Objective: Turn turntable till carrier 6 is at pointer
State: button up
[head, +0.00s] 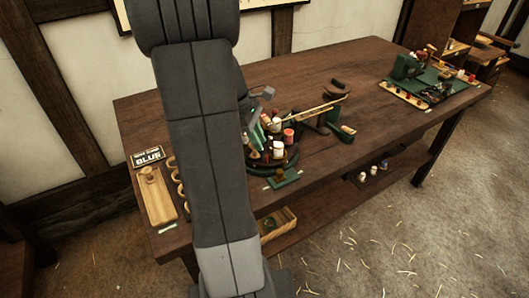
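The turntable (291,160) is a dark round disc on the wooden bench, partly covered by my arm on its left. Red and white bobbins stand on it, with one red-topped bobbin (289,136) at its right side. The carrier numbers are too small to read, so I cannot tell which is carrier 6. A green block with a brown knob (283,178) sits at the turntable's front edge; I cannot tell whether it is the pointer. A small grey piece, perhaps part of my gripper (264,92), shows above the turntable beside my arm. Its fingers are not clearly visible.
A green stand with a light wooden bar (318,108) is right of the turntable. A sign reading BLUE (148,157) and a wooden tray (157,206) lie at left. A green fixture (407,66) stands far right. The bench's right front is clear.

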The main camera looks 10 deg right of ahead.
aim_at(266, 155)
jog(key=x, duration=0.5)
grip_shut()
